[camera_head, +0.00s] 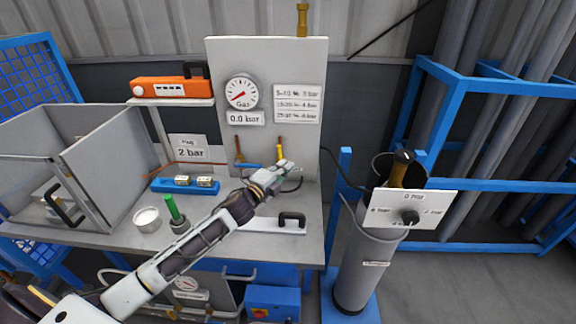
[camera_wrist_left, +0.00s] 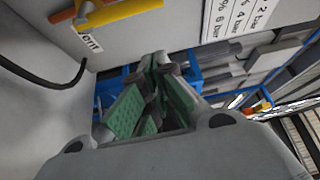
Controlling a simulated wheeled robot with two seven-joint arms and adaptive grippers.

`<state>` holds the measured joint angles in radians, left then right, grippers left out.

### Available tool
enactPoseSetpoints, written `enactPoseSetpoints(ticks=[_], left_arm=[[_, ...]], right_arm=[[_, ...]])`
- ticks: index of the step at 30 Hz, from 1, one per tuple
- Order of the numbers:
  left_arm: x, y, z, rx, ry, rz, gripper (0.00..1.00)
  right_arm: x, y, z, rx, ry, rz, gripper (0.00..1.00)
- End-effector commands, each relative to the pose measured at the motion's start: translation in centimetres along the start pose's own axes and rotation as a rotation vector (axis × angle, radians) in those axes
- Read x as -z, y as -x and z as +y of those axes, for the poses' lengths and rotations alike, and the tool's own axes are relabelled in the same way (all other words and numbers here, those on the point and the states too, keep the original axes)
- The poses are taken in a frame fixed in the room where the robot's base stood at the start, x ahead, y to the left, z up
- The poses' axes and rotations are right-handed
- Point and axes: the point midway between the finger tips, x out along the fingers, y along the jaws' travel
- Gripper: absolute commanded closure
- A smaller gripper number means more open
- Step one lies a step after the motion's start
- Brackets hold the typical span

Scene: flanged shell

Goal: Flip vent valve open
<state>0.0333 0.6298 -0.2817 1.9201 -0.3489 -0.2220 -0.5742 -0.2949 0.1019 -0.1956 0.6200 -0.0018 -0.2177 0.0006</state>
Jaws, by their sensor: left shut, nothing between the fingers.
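The vent valve has a yellow lever (camera_head: 280,151) low on the right of the grey gas panel (camera_head: 300,62). In the left wrist view the yellow lever (camera_wrist_left: 122,13) lies across the top left, above a small label, partly readable as "Vent" (camera_wrist_left: 91,42). My left gripper (camera_head: 284,171) is shut and empty just below the lever, near the panel's foot. In the wrist view its green-padded fingers (camera_wrist_left: 150,95) are together, apart from the lever. Whether the gripper touches the panel cannot be told. My right gripper is not in view.
An orange-handled valve (camera_head: 239,152) is left of the yellow one. The gauge (camera_head: 242,92) sits above a "0.0 bar" display. A black hose runs right to a grey cylinder (camera_head: 362,265).

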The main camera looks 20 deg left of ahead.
Motion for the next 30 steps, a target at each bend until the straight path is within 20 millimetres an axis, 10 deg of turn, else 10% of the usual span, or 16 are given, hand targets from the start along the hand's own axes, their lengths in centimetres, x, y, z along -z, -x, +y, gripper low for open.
enactPoseSetpoints(ticks=[30], left_arm=[[0.0,3.4,-0.1,0.0,0.0,0.001,1.0]], right_arm=[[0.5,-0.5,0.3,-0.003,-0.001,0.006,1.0]])
